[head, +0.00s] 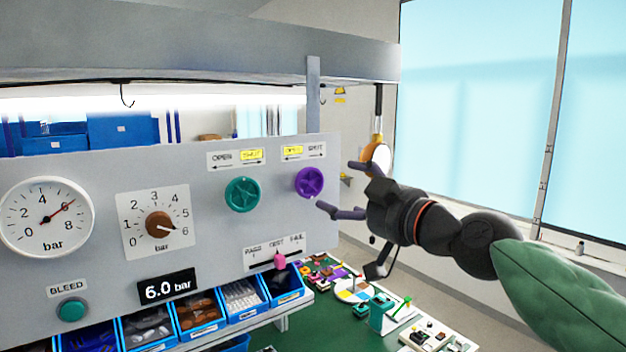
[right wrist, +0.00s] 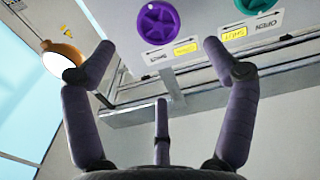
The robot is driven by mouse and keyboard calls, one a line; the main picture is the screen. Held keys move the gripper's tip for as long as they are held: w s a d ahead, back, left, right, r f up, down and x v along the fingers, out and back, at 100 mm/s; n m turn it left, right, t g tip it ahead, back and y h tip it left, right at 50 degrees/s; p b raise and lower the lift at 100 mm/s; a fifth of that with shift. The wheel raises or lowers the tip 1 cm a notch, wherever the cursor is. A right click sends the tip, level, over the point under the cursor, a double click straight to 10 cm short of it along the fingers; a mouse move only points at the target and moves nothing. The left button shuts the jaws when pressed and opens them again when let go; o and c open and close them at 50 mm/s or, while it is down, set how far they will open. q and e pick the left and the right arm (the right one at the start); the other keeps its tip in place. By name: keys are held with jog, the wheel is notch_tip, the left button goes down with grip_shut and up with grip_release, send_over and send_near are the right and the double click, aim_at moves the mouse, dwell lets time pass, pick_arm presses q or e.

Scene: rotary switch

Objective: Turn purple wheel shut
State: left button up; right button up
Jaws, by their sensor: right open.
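The purple wheel (head: 309,182) is on the grey panel, right of the green wheel (head: 242,194). Above the purple wheel is a label plate (head: 303,151) with OPEN lit yellow and SHUT white. My right gripper (head: 338,184) is open and empty, just right of the purple wheel, with its fingers spread toward the panel. In the right wrist view the purple wheel (right wrist: 157,23) shows upside down at the top, beyond the open fingers and apart from them. The green wheel (right wrist: 254,4) is partly cut off there. My left gripper is not in view.
The panel also has a pressure gauge (head: 46,217), a brown knob (head: 160,224), a pink slider (head: 280,260) and a green bleed button (head: 72,309). Blue bins (head: 243,300) stand below. A round lamp (head: 377,157) hangs behind my right gripper.

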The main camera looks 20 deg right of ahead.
aim_at(312, 183)
jog(key=p+x, duration=0.2)
jog(key=x, duration=0.8)
jog(key=shift+w+f, duration=0.1)
jog(key=shift+f, duration=0.05)
jog(key=shift+d, duration=0.1)
jog(key=c, duration=1.1)
